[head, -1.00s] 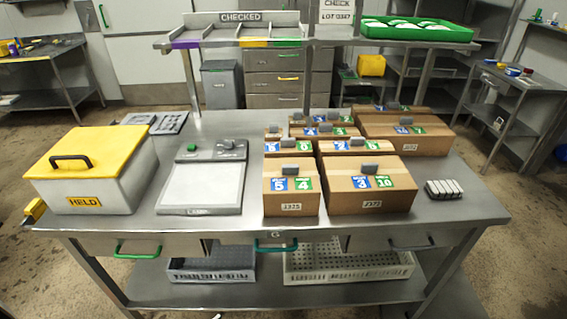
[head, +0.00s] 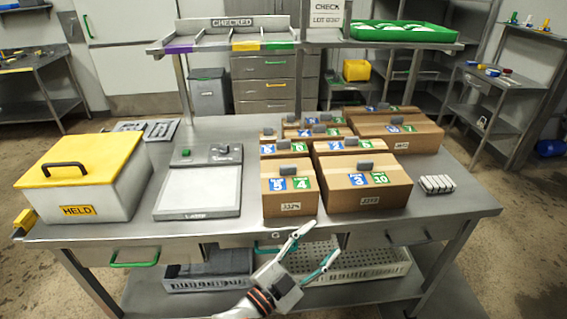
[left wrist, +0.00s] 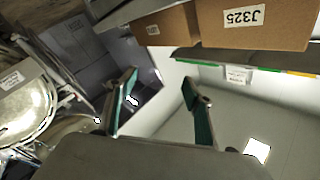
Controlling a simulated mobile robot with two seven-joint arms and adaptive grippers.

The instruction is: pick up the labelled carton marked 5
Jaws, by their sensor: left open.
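The front left carton (head: 290,201) is small and brown, with a blue label reading 5, a green label reading 4 and a grey block on top. It stands upright on the steel table. Behind it, another small carton (head: 269,149) has a blue label too small to read surely. My left gripper (head: 323,239) is open and empty, in front of the table's front edge and apart from the cartons. In the left wrist view, its two teal fingers (left wrist: 159,80) are spread, and a carton tagged J325 (left wrist: 270,35) shows at the top right. My right gripper is not in view.
A wider carton (head: 366,190) marked 3 and 10 stands close on the right of the front left carton, with several more behind. A grey scale-like device (head: 198,214) and a yellow-lidded HELD box (head: 75,210) stand to the left. A raised shelf (head: 290,47) spans the back.

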